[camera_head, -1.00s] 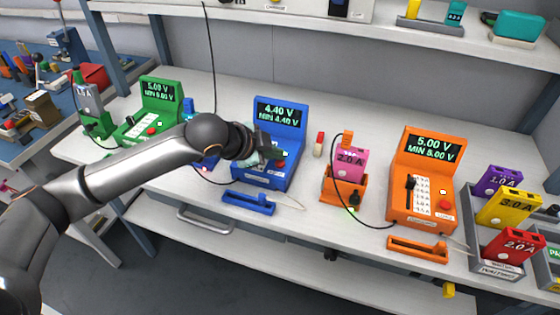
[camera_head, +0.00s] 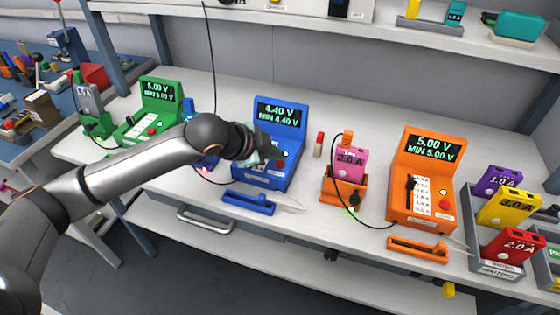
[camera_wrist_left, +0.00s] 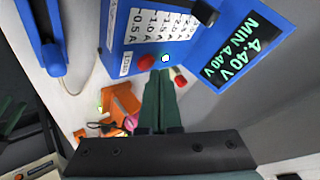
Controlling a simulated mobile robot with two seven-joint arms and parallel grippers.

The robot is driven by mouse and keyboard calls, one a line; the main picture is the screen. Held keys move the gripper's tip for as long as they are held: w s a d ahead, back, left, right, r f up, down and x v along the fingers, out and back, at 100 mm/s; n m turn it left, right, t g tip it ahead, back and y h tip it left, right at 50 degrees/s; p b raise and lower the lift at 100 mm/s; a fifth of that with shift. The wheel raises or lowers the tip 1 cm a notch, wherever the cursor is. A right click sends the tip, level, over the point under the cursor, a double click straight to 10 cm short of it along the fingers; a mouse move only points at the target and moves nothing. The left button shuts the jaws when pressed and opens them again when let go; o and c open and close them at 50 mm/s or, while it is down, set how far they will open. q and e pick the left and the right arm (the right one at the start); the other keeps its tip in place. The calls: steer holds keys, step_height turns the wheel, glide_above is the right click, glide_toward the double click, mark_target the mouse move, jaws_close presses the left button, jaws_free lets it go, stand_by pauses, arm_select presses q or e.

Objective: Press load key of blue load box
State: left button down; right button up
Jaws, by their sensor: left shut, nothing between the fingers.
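The blue load box (camera_head: 281,118) stands mid-table, its screen reading 4.40 V, MIN 4.40 V. In the left wrist view its blue body (camera_wrist_left: 118,38) carries a panel of current labels, a red load key (camera_wrist_left: 146,62) beside the LOAD label, and a white lamp (camera_wrist_left: 166,57). My left gripper (camera_head: 273,153) is over the box's panel, shut and empty. In the left wrist view its fingertips (camera_wrist_left: 160,73) are together right beside the red key and lamp; I cannot tell whether they touch the key. In the head view my gripper hides part of the panel. My right gripper is not in view.
A blue tray (camera_head: 247,203) lies in front of the box. A green load box (camera_head: 160,95) stands left.

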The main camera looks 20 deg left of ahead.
arm_select(q)
steer(key=shift+f, duration=0.25)
steer(key=shift+f, duration=0.35)
stand_by(0.6)
steer(key=shift+p, duration=0.3)
steer(key=shift+r+p, duration=0.6)
steer(key=shift+p, duration=0.4)
